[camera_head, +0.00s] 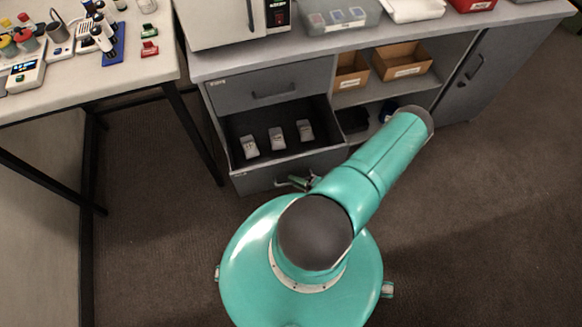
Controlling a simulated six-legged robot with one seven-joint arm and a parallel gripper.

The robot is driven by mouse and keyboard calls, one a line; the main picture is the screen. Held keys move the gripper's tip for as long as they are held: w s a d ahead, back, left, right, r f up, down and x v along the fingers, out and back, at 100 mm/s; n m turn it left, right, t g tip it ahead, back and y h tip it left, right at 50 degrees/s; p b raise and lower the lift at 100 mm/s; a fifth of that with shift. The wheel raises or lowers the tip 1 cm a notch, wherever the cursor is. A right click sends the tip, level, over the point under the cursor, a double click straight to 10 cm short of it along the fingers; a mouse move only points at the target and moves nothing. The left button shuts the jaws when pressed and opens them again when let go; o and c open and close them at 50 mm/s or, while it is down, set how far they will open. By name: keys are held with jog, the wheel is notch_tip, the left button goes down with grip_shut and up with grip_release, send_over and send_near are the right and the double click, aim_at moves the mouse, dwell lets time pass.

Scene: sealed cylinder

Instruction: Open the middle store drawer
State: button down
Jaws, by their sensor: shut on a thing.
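The middle store drawer (238,170) is pulled out of the grey cabinet, and its dark inside shows. Three small pale labelled items (277,138) stand in a row in it. My gripper (297,182) is at the front face of this drawer, shut on its handle. My own arm and body partly cover the gripper and handle, so the exact grasp is hard to see. The top drawer (272,88) above is closed, with a bar handle on its front. Anything below the middle drawer is hidden.
Open shelves (385,92) with cardboard bins (402,60) are right of the drawers, and a closed cabinet door (480,75) is farther right. A lab table (100,84) with black legs stands at the left. Dark carpet (480,220) is clear at the right.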

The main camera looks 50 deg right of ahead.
jog(key=s+a, duration=0.2)
jog(key=s, duration=0.1)
dwell(0.4)
jog(key=c, duration=1.5)
grip_release()
jog(key=shift+s, duration=0.15)
jog(key=v, duration=1.3)
jog(key=shift+s, duration=0.3)
jog(key=shift+r, duration=0.1)
